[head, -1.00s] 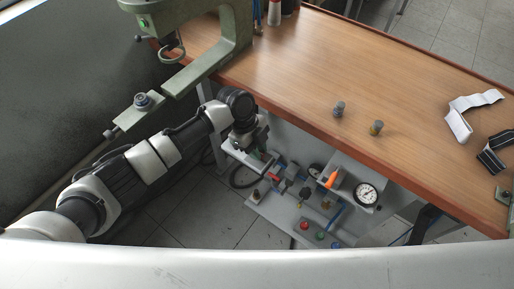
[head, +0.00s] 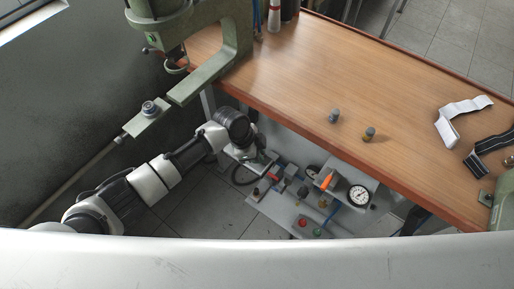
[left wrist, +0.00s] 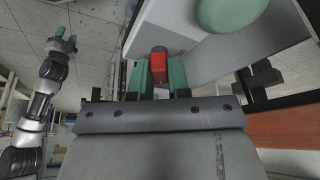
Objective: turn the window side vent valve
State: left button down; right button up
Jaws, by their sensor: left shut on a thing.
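A pneumatic panel (head: 263,205) stands on the floor under the bench, with small valves, a red and a green button. A red valve handle (head: 273,177) is at its window-side end, and an orange handle (head: 327,181) is by the gauge. My left gripper (head: 266,170) reaches down to the red handle; its fingers are hard to make out in the head view. In the left wrist view its green fingers (left wrist: 159,78) are shut on a red block-like part (left wrist: 158,62), seemingly that handle. My right gripper (left wrist: 62,46) shows far off at the left there, fingers apart and empty.
The wooden bench (head: 300,75) overhangs the panel, its front edge close to my left arm. A round gauge (head: 358,196) sits right of the orange handle. A green press (head: 215,75) stands upper left. A large green rounded thing (left wrist: 230,12) is close in the wrist view.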

pick_arm(q)
jog(key=n+p, duration=0.2)
jog(key=n+t+p, duration=0.1)
jog(key=n, duration=0.1)
jog(key=n+t+p, duration=0.1)
jog(key=n+p, duration=0.1)
jog(key=shift+s+r+y+p, duration=0.15)
jog(key=shift+r+y+p, duration=0.15)
jog(key=shift+y, duration=0.1)
jog(key=n+t+p, duration=0.1)
jog(key=n, duration=0.1)
jog(key=shift+d+f+n+y+p, duration=0.1)
jog(key=shift+n+y+p, duration=0.2)
jog(key=shift+n+p, duration=0.1)
jog(key=shift+f+n+t+p, duration=0.1)
jog(key=shift+n+t+p, duration=0.45)
jog(key=shift+n, duration=0.55)
jog(key=shift+y, duration=0.3)
jog(key=c, duration=1.1)
grip_release()
jog(key=v, duration=1)
jog(key=shift+r, duration=0.35)
